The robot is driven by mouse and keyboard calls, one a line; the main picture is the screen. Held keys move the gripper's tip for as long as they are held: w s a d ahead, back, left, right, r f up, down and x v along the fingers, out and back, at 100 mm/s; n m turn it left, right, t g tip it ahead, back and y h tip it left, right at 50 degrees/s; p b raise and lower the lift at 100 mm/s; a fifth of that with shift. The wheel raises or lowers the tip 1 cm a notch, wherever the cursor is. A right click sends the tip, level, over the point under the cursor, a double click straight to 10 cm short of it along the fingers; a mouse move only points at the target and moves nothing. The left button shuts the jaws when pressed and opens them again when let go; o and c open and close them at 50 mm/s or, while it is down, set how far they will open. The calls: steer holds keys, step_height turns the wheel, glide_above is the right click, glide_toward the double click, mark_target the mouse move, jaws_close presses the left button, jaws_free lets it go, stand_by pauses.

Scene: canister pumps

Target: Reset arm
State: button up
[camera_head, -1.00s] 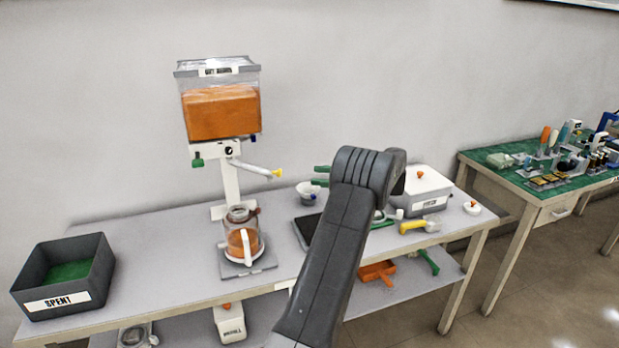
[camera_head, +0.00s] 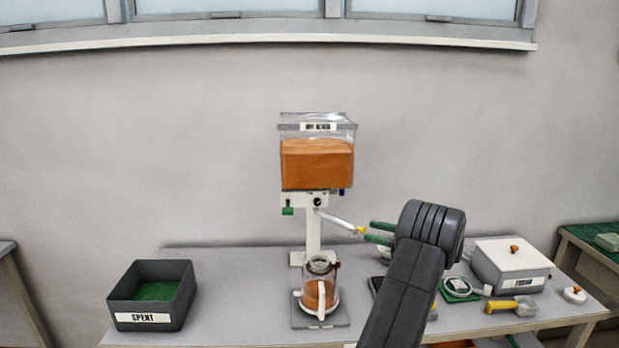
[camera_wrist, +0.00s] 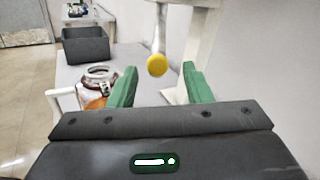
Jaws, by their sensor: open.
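My gripper (camera_head: 381,232) has green fingers and is raised above the table, just right of the pump stand. In the wrist view my gripper (camera_wrist: 160,88) is open, with nothing between its fingers. The yellow tip (camera_wrist: 157,65) of the pump's spout shows ahead, beyond the gap between the fingers. In the head view the spout (camera_head: 340,222) ends close to the fingertips; I cannot tell whether they touch. My dark arm covers part of the table's right half.
The canister (camera_head: 317,165) of orange contents tops the stand. A glass jug (camera_head: 320,290) with orange contents stands below it. The SPENT bin (camera_head: 180,312) is at the left. A white-lidded box (camera_head: 512,262) and a yellow-handled tool (camera_head: 511,305) lie right. The table (camera_head: 245,300) is clear between bin and jug.

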mark_target(362, 229)
steer(key=x, duration=0.4)
steer(key=shift+w+a+p, duration=0.1)
steer(key=shift+a+p, duration=0.1)
steer(key=shift+p, duration=0.1)
